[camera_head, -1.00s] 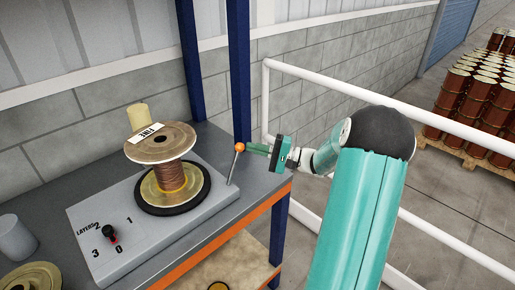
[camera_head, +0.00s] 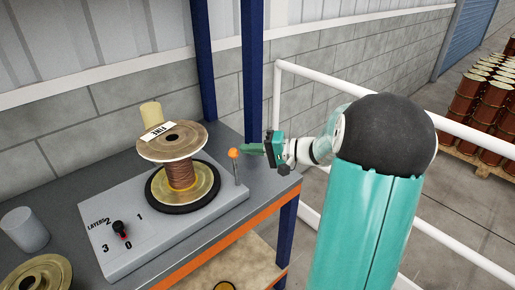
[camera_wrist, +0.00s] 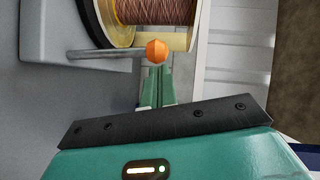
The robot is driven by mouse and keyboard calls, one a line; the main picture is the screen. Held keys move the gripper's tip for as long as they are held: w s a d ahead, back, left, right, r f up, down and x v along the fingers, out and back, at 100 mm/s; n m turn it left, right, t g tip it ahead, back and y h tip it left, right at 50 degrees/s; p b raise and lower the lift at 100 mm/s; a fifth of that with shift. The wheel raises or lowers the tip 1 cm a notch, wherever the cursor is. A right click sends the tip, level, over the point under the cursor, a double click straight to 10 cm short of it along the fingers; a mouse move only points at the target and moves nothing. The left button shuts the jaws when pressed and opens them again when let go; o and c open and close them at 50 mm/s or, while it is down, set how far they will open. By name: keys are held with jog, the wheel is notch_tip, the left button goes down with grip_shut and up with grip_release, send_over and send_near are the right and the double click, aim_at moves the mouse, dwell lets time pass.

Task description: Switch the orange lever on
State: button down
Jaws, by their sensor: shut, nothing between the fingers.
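The orange lever (camera_head: 234,154) is a thin grey rod with an orange ball on top, at the right end of the grey carousel base (camera_head: 118,262). It stands nearly upright. In the wrist view the orange knob (camera_wrist: 157,51) is just beyond my fingertips, with the rod running left. My gripper (camera_head: 243,150) is shut and empty, its green fingers pointing left at the ball. The fingertips (camera_wrist: 157,70) are at or very near the ball; I cannot tell whether they touch. A wooden spool (camera_head: 172,143) of copper wire sits on the black turntable of the base.
A black dial (camera_head: 119,228) with a red mark is on the base's left front, beside the numbers 0 to 3. A blue rack post (camera_head: 253,80) and a white railing (camera_head: 279,100) are close behind my gripper. A grey cylinder (camera_head: 24,230) stands at left.

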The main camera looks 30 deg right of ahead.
aim_at(237, 152)
jog(key=shift+s+a+r+n+g+h, duration=0.15)
jog(key=shift+a+n+h, duration=0.2)
jog(key=shift+a, duration=0.3)
jog(key=shift+s+a+n+g+h, duration=0.15)
jog(key=shift+a+n+h, duration=0.15)
jog(key=shift+a, duration=0.3)
jog(key=shift+w+a, duration=0.1)
jog(key=shift+a, duration=0.15)
